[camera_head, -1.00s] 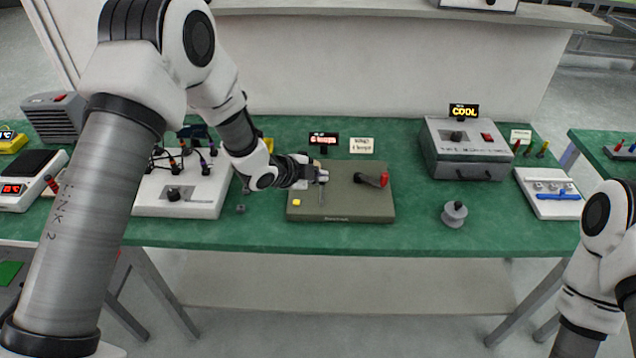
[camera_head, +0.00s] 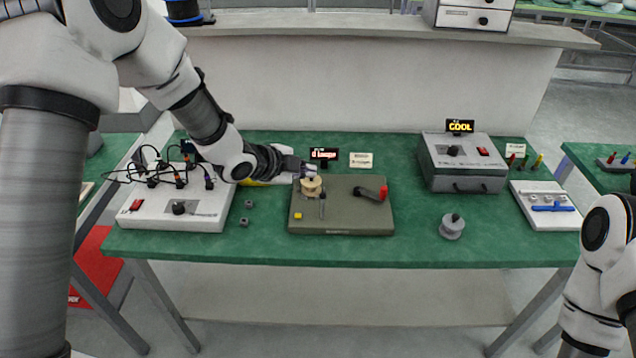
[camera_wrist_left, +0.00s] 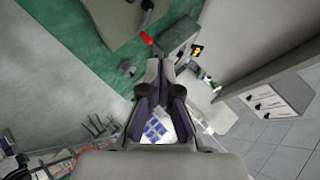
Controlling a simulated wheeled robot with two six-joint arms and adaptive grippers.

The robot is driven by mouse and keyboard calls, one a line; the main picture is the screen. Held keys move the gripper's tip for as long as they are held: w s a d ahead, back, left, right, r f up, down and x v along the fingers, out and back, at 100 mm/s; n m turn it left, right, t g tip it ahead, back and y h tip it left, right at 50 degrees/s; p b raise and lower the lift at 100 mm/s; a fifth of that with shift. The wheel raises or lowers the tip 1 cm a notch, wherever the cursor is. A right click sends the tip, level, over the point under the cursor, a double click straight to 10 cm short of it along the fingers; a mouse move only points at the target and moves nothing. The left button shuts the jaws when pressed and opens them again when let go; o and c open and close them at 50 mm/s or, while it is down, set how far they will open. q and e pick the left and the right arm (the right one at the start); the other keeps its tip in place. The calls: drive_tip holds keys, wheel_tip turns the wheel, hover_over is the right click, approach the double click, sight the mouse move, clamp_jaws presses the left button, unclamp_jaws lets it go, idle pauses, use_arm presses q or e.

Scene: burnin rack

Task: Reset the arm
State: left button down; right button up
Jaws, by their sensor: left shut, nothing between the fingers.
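My left arm (camera_head: 205,120) comes in from the left over the green bench. Its left gripper (camera_head: 309,170) is shut and empty, at the back left edge of the olive board (camera_head: 350,220), just behind a tan round spool (camera_head: 311,187). I cannot tell whether it touches the spool. The board also carries a thin upright dark post, a yellow button (camera_head: 298,216) and a lever with a red knob (camera_head: 383,192). In the left wrist view the gripper's fingers (camera_wrist_left: 163,75) point up the picture. Only part of my right arm shows at the right edge; its gripper is out of view.
A grey instrument (camera_head: 462,165), a grey knobbed disc (camera_head: 451,226) and a white tray (camera_head: 545,206) are to the right. Small signs stand behind the board.

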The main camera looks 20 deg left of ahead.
use_arm(q)
drive_tip(key=s+f+n+g+y, duration=0.1)
drive_tip(key=s+f+n+g, duration=0.15)
drive_tip(key=s+f, duration=0.8)
drive_tip(key=s+f+n+g, duration=0.1)
drive_tip(key=s+f+g, duration=0.45)
drive_tip(key=f, duration=0.75)
drive_tip(key=s+a+f+n+y, duration=0.1)
drive_tip(key=s+f+n+y, duration=0.1)
drive_tip(key=s+n, duration=0.5)
drive_tip(key=s+a+f+n+g+y, duration=0.1)
drive_tip(key=s+f+n, duration=0.3)
drive_tip(key=s, duration=1)
drive_tip(key=a+n, duration=0.1)
drive_tip(key=n, duration=0.2)
drive_tip(key=shift+a+y, duration=0.15)
drive_tip(key=shift+y, duration=0.25)
